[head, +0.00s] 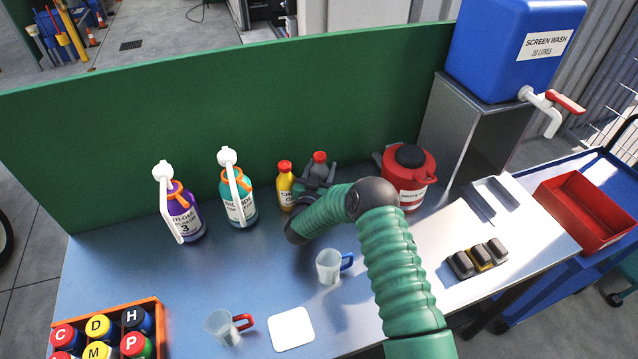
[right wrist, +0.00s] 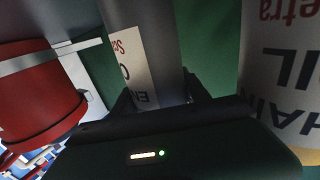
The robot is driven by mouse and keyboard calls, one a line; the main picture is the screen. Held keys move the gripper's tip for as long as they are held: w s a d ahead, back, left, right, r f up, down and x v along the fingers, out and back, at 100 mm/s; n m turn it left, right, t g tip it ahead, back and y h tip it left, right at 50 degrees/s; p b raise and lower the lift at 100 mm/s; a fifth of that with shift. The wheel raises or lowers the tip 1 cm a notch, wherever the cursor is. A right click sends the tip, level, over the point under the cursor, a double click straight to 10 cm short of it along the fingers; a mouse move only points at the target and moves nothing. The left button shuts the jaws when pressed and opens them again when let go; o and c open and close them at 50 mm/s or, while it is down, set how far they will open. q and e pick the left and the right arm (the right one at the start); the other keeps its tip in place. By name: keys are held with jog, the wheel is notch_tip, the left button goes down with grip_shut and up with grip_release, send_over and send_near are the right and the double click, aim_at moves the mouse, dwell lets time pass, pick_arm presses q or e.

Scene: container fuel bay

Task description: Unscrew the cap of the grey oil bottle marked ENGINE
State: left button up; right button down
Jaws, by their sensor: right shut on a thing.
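The grey oil bottle (head: 319,170) stands near the green back panel, with its red cap (head: 319,157) on top. In the right wrist view the grey bottle (right wrist: 158,38) carries a pale label, partly seen, with letters starting "EN". My right gripper (head: 317,182) is shut around the bottle's body, below the cap. In the right wrist view its dark fingers (right wrist: 160,95) lie on both sides of the bottle. The bottle's lower part is hidden by my right arm. My left gripper is not in view.
A yellow bottle (head: 285,188) marked CHAIN stands close left of the grey one. A red can (head: 412,180) stands to the right. Two pump bottles, teal (head: 238,205) and purple (head: 184,218), stand left. A clear jug (head: 328,267) stands in front. The left-middle table is clear.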

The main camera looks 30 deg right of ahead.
jog(key=shift+d, duration=0.3)
jog(key=shift+d+r, duration=0.1)
jog(key=shift+r, duration=0.1)
notch_tip(320, 180, up, 18)
jog(key=shift+a+f+b, duration=0.2)
jog(key=shift+f+b, duration=0.05)
jog(key=shift+b, duration=0.1)
jog(key=c, duration=1.3)
grip_release()
grip_shut()
